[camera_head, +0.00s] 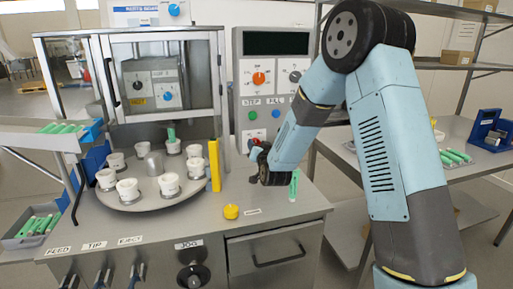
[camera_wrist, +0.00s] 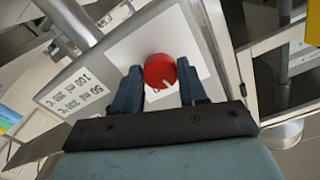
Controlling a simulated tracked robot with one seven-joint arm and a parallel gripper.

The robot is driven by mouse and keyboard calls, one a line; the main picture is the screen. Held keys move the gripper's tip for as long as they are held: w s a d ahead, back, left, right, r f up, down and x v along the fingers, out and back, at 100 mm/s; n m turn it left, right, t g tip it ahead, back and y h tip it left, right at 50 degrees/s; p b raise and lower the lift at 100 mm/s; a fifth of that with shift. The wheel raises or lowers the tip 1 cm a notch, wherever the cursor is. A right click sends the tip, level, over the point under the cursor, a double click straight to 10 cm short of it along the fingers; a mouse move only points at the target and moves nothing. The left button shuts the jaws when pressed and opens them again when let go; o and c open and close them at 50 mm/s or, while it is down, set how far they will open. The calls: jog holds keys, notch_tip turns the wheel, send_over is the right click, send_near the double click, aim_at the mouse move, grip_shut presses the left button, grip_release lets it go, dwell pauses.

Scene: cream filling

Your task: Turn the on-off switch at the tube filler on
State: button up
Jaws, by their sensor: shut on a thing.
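A red rotary knob (camera_wrist: 159,70) with a white pointer mark sits on a white plate of a grey panel in the wrist view. The two blue fingers of my gripper (camera_wrist: 160,84) lie on either side of it and are shut on it. The mark points to the lower right in that view; the lettering by the knob is mostly hidden. In the head view my gripper (camera_head: 257,152) is at the lower part of the tall grey control panel (camera_head: 244,70), and it largely hides the knob. The panel also has an orange-red knob (camera_head: 259,79), a green button (camera_head: 252,115) and a blue button (camera_head: 276,113).
A round turntable (camera_head: 150,201) with several white cups stands left of my gripper, before a glass-fronted cabinet (camera_head: 122,85). A yellow post (camera_head: 214,165) and a yellow knob (camera_head: 231,211) are close by. A green tube (camera_head: 294,185) stands just right of my gripper.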

jog(key=shift+d+m, duration=0.15)
jog(key=shift+m, duration=3.75)
jog(key=o, duration=1.1)
jog(key=shift+c, duration=0.2)
jog(key=shift+s, duration=0.1)
jog(key=v, duration=1.3)
jog(key=shift+s, duration=0.25)
